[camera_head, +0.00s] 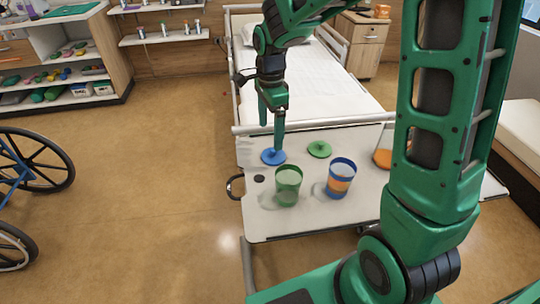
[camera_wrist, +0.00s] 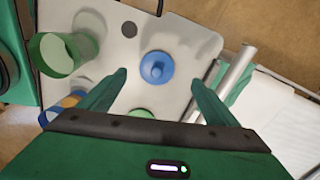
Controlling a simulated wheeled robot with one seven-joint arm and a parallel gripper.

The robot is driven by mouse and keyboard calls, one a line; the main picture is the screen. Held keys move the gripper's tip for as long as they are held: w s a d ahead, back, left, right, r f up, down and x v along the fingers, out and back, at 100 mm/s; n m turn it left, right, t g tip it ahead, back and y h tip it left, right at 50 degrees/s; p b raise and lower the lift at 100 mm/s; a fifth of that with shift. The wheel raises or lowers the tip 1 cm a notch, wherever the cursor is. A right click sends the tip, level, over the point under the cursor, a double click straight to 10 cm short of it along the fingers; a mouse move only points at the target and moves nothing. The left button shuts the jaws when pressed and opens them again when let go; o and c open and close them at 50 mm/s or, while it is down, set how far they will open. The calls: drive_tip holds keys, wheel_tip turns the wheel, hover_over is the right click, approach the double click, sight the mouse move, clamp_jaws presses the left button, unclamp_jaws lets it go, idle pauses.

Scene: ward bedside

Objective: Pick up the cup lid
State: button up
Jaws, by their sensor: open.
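A blue cup lid (camera_head: 272,157) with a small knob lies on the white overbed table (camera_head: 262,225) near its far left part. It also shows in the wrist view (camera_wrist: 156,68), a little beyond the fingertips and between their lines. A green lid (camera_head: 319,149) lies to its right, and an orange lid (camera_head: 383,158) is partly hidden by my arm. A green cup (camera_head: 288,186) and a blue-and-orange cup (camera_head: 341,178) stand nearer on the table. My gripper (camera_head: 271,135) is open and empty above the blue lid; in the wrist view its fingers (camera_wrist: 160,80) are spread apart.
The bed (camera_head: 315,80) with its rail is behind the table. A wheelchair (camera_head: 30,170) stands at the left, and shelves (camera_head: 60,75) are at the back left. The floor between wheelchair and table is clear.

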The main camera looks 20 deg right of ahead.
sight(272, 149)
drive_tip(key=f, duration=0.8)
drive_tip(key=shift+s+d+f, duration=0.1)
drive_tip(key=shift+s+d, duration=0.1)
drive_tip(key=c, duration=1.1)
